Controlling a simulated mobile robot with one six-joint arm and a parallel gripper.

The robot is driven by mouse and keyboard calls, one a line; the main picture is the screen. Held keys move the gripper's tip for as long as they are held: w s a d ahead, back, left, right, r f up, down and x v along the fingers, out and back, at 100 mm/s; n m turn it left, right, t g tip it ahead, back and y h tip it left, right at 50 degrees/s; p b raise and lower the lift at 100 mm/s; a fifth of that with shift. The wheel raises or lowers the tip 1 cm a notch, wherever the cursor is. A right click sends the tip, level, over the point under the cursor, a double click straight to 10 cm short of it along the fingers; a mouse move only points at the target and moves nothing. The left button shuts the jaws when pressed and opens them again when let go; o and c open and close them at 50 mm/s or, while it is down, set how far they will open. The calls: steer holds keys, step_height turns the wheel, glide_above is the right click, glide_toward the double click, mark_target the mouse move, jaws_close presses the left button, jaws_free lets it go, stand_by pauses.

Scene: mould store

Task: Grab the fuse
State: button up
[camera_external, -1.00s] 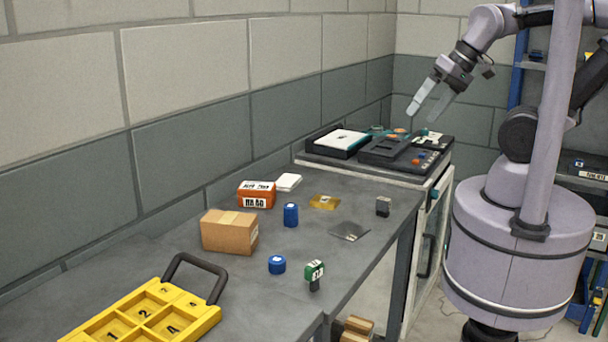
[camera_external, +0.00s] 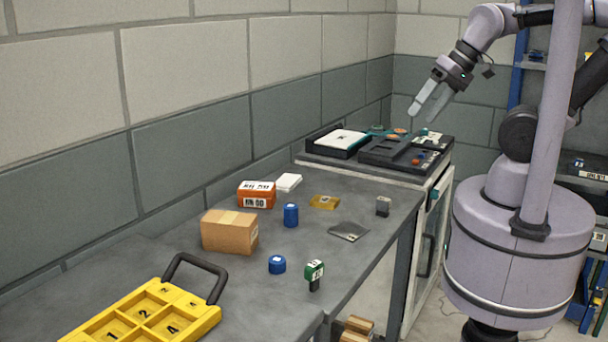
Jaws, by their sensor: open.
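No thing here is plainly marked as the fuse. A small green-topped piece with a white label and a dark lower part (camera_external: 314,275) stands near the front edge of the grey table (camera_external: 280,310); it may be the fuse, but I cannot tell for sure. A small grey and black block (camera_external: 383,206) stands near the table's right edge. My gripper (camera_external: 422,112) is open and empty, pointing down and left. It hangs in the air above the black equipment at the far end, well away from both pieces.
Black equipment (camera_external: 385,152) fills the far end.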

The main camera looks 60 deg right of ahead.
steer(key=n+g+h+p, duration=0.2)
steer(key=n+g+p, duration=0.45)
steer(key=n, duration=1.45)
glide_above(384, 199)
step_height(384, 199, down, 8)
steer(key=shift+t, duration=0.35)
step_height(384, 199, down, 11)
steer(key=b, duration=0.4)
steer(key=shift+d+f+b, duration=0.1)
steer(key=shift+d+b, duration=0.05)
steer(key=shift+b, duration=0.2)
step_height(384, 199, down, 6)
steer(key=b, duration=0.3)
steer(key=shift+r, duration=0.3)
jaws_close()
